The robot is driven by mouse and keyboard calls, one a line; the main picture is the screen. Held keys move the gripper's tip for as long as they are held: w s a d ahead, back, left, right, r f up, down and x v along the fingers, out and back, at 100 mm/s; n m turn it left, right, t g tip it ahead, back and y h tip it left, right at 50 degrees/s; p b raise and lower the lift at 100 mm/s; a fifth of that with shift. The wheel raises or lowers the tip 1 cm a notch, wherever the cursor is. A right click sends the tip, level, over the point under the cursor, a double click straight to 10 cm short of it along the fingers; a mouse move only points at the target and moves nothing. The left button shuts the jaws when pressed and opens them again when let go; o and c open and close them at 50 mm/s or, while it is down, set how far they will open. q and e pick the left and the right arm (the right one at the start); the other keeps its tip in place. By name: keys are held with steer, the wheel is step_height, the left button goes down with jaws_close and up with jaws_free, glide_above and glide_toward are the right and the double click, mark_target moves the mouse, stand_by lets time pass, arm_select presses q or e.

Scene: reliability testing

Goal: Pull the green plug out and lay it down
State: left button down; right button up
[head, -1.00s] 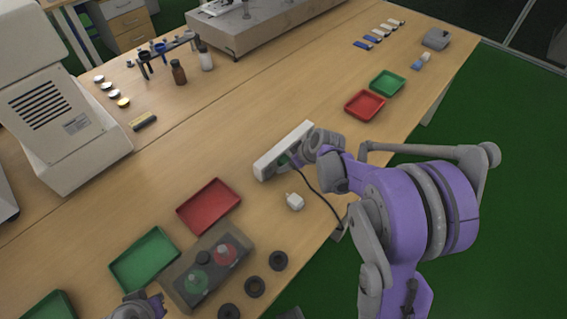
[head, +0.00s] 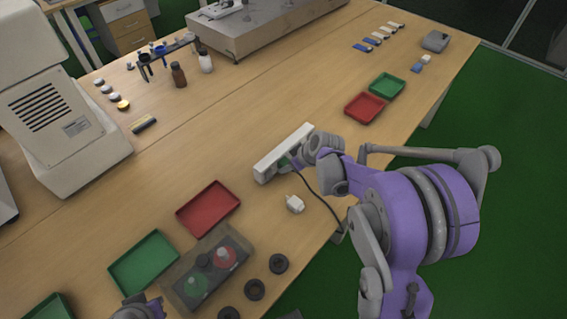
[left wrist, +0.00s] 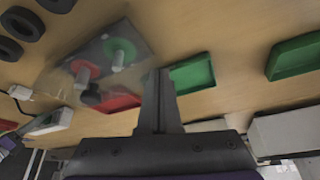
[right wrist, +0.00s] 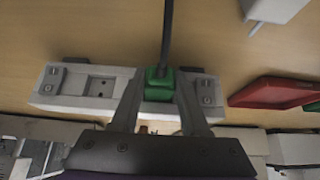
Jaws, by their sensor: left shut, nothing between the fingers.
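The green plug (right wrist: 159,84) is at the white power strip (right wrist: 62,88), with its dark cable running away from it. In the head view a bit of its green (head: 284,161) shows beside the strip (head: 270,165). My right gripper (right wrist: 160,92) has one finger against each side of the plug and looks shut on it. Whether the plug is fully seated in its socket cannot be told. My left gripper (left wrist: 162,72) is shut and empty, above the table near a clear-covered box (left wrist: 60,72); its wrist shows at the bottom of the head view.
A white adapter (head: 294,203) lies near the strip. A red tray (head: 208,208) and green tray (head: 143,262) lie left; another red tray (head: 365,107) and green tray (head: 387,84) lie beyond the strip. Black rings (head: 255,289) lie near the front edge.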

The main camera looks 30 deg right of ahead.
jaws_close()
steer(key=shift+s, duration=0.15)
steer(key=shift+s+d, duration=0.3)
steer(key=shift+s, duration=0.4)
steer(key=shift+s+d, duration=0.3)
steer(key=shift+s, duration=0.4)
steer(key=shift+s+d, duration=0.3)
steer(key=shift+s, duration=0.4)
steer(key=shift+s, duration=0.15)
